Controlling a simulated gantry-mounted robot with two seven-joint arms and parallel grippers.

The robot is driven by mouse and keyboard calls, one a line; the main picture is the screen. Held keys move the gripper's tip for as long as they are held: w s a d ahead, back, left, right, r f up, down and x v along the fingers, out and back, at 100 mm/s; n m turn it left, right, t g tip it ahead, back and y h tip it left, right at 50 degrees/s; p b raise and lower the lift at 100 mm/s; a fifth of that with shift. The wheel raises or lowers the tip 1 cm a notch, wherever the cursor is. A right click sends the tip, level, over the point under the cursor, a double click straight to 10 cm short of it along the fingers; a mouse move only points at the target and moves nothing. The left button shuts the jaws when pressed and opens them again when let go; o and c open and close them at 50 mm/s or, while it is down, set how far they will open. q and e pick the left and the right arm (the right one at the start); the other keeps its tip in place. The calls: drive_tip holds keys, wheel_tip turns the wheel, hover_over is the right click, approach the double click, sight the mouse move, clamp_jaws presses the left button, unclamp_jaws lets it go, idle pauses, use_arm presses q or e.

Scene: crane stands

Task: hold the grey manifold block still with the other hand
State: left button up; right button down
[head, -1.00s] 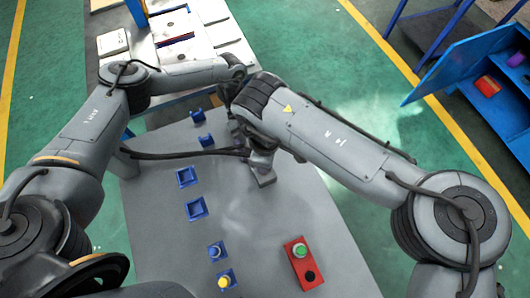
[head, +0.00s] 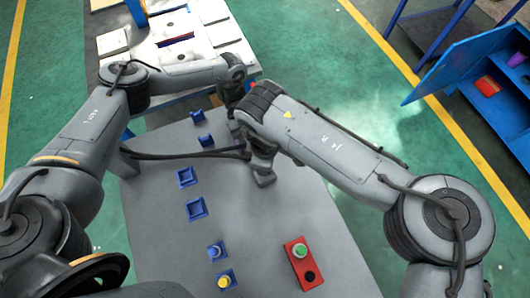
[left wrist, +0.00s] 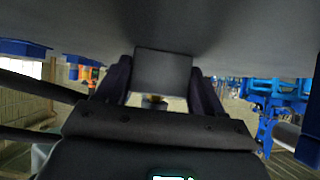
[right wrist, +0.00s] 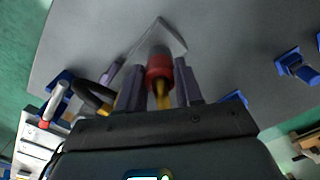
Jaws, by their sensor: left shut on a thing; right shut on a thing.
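The grey manifold block (left wrist: 163,70) is between the fingers of my left gripper (left wrist: 163,84), which is shut on it, in the left wrist view. In the right wrist view, my right gripper (right wrist: 158,92) is shut on a fitting (right wrist: 159,72) with a red collar, a dark end and a yellow stem. The fitting's dark end points toward a pale grey block-like shape (right wrist: 172,38); I cannot tell whether they touch. In the head view, my right forearm hides most of both grippers.
The grey table (head: 260,235) carries several blue holders (head: 196,208) and a red box (head: 300,264) with a green button. A white workbench (head: 185,50) stands behind. A blue cabinet (head: 470,70) stands at right. The table's front middle is clear.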

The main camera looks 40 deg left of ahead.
drive_tip(key=shift+f, duration=0.15)
drive_tip(key=c, duration=0.7)
unclamp_jaws()
drive_tip(key=shift+o, duration=0.2)
drive_tip(key=shift+r, duration=2.5)
wheel_tip(320, 180, up, 12)
use_arm(q)
drive_tip(key=o, duration=1.3)
